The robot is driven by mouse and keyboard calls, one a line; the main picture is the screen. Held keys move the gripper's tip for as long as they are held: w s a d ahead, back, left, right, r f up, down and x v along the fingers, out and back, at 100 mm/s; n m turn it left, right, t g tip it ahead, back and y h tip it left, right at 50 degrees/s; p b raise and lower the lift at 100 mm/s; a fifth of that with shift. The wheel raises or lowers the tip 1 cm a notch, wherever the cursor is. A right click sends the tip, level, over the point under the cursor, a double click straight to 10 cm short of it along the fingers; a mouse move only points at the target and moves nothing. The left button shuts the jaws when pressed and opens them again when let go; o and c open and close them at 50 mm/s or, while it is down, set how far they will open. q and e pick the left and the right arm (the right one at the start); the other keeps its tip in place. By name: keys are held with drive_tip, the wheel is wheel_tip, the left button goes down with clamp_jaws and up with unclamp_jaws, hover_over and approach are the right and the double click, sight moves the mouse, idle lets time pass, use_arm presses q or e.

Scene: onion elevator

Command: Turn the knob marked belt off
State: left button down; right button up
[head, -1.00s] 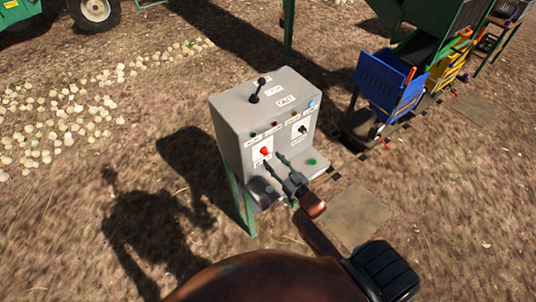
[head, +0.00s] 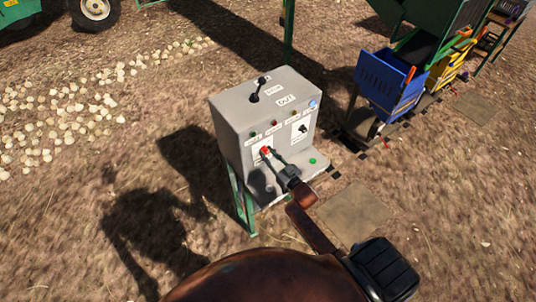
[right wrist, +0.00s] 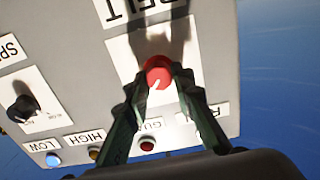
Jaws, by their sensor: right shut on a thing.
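The red belt knob (head: 265,150) is on the front of the grey control box (head: 235,125). In the right wrist view the red knob (right wrist: 158,70) has a white pointer line and sits on a white plate beside a large label reading BELT (right wrist: 125,12). My right gripper (right wrist: 157,78) is shut on it, one dark green finger on each side. In the head view my right gripper (head: 269,154) reaches the knob from the lower right and partly covers its plate. The plate's position words are not readable. My left gripper is not in view.
A black knob (head: 303,128) sits right of the red one, and a black lever (head: 256,90) stands on top. A green button (head: 313,161) is on the lower ledge. Blue (head: 390,82) and yellow (head: 447,70) crates stand behind to the right. Onions lie at left.

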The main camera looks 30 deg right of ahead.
clamp_jaws()
drive_tip(key=shift+n, duration=0.3)
drive_tip(key=n, duration=0.3)
drive_tip(key=shift+n+b, duration=0.3)
drive_tip(key=shift+b, duration=0.1)
drive_tip(key=n+b, duration=0.1)
drive_tip(key=n, duration=0.3)
drive_tip(key=shift+a+f+n, duration=0.1)
drive_tip(key=shift+f+n, duration=0.05)
drive_tip(key=shift+n, duration=0.15)
drive_tip(key=n+b, duration=0.2)
drive_tip(key=n, duration=0.2)
drive_tip(key=shift+f+n, duration=0.1)
drive_tip(key=shift+n, duration=0.2)
drive_tip(key=n+b, duration=0.2)
drive_tip(key=n, duration=0.2)
drive_tip(key=shift+n+b, duration=0.3)
drive_tip(key=shift+b, duration=0.1)
